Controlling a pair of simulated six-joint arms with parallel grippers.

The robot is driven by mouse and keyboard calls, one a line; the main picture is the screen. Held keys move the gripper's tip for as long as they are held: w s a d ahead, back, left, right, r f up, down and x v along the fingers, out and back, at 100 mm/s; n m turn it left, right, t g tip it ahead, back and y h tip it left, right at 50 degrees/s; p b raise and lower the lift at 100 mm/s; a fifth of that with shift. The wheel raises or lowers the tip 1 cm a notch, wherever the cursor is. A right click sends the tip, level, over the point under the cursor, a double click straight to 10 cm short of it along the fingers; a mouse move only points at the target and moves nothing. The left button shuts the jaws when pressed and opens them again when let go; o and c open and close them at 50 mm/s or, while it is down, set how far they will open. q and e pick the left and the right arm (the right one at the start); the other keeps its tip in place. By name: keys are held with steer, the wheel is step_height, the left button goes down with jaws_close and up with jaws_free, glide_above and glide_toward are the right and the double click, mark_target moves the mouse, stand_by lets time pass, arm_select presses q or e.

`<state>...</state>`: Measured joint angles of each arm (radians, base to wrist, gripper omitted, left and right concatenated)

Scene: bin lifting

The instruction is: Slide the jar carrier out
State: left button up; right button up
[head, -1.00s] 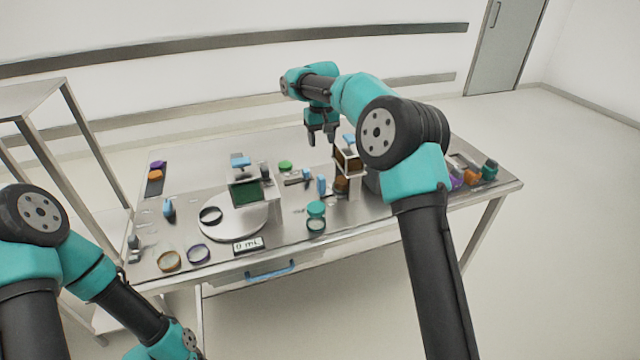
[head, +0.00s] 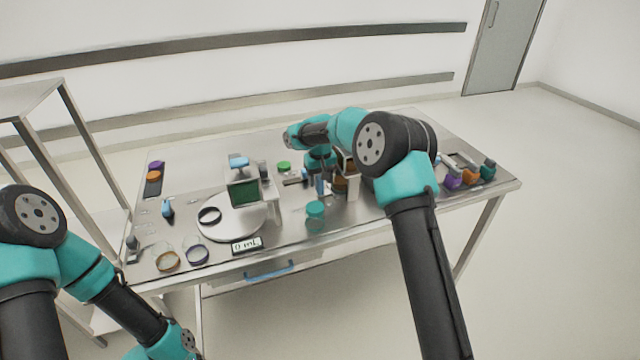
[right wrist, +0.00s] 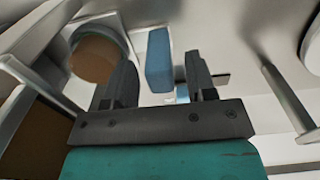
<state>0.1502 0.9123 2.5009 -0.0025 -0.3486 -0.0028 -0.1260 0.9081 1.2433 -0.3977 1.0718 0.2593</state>
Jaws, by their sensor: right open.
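The carrier seems to be the white frame (head: 353,187) right of the table's middle, with an amber jar (head: 341,185) in it. My right arm hides its top in the head view. My right gripper (head: 321,184) points down just left of the frame. In the right wrist view its fingers (right wrist: 160,82) are apart, with a blue upright block (right wrist: 159,60) showing between them; I cannot tell if they touch it. A round brown jar (right wrist: 95,57) and pale frame parts lie left of the fingers there. My left arm is at the lower left, its gripper out of view.
A second white frame with a green jar (head: 245,191) stands on a round white plate (head: 232,228) at left. A teal-lidded jar (head: 315,212) stands near the front. Purple, orange and teal items line the right end. A display (head: 247,245) sits at the front edge.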

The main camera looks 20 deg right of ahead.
steer(key=shift+f, duration=1.05)
jaws_close()
